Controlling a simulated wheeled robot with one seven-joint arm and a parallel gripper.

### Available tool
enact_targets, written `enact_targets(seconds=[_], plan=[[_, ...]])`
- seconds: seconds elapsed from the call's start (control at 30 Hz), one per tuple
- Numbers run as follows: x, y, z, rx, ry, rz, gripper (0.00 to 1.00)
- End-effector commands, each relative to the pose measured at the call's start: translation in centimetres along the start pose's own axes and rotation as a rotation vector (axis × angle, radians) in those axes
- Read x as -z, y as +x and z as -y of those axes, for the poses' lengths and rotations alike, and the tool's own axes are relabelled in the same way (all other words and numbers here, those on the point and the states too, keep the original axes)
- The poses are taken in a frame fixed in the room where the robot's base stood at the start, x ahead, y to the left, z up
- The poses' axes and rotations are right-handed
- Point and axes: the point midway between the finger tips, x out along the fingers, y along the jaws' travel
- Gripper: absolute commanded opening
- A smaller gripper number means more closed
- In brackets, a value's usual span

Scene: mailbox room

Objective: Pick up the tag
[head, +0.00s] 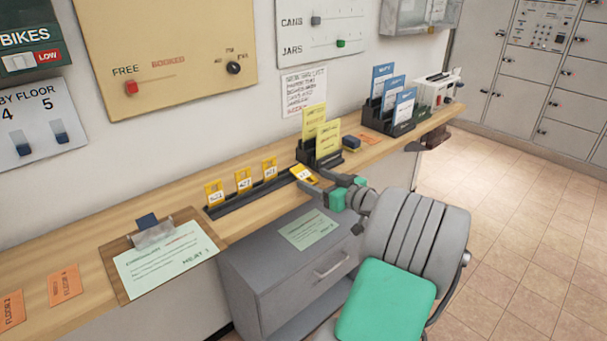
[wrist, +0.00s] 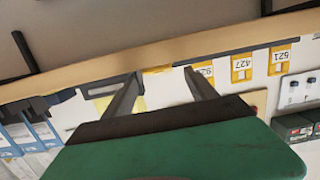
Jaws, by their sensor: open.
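Several yellow tags with white number labels stand in a dark rail on the wooden counter. In the head view they are a left tag (head: 215,193), a middle tag (head: 243,181) and a third tag (head: 270,169). A fourth tag (head: 303,174) at the rail's right end looks tilted, right by my fingertips. My gripper (head: 318,182) is open at the counter's front edge. In the wrist view my gripper (wrist: 162,73) has its fingers apart, with a yellow edge (wrist: 157,69) showing between the tips. Contact cannot be told. Tags 427 (wrist: 242,70) and 521 (wrist: 280,59) show to the right.
A clipboard (head: 165,262) lies left on the counter (head: 110,222). Yellow leaflets (head: 328,140) in a black holder stand just behind my gripper, with blue leaflets (head: 403,106) farther right. A grey drawer cabinet (head: 285,275) stands below. Floor at right is clear.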

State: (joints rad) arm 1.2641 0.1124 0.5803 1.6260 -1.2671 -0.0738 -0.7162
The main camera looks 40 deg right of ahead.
Motion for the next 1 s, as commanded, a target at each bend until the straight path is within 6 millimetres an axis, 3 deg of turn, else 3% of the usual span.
enact_targets(seconds=[0.13,0.4,1.0], plan=[[0.1,2.5,0.1,0.004,-0.001,0.0,0.67],[0.0,2.8,-0.1,-0.002,0.001,0.001,0.66],[0.0,2.7,-0.2,-0.003,0.001,0.0,0.17]])
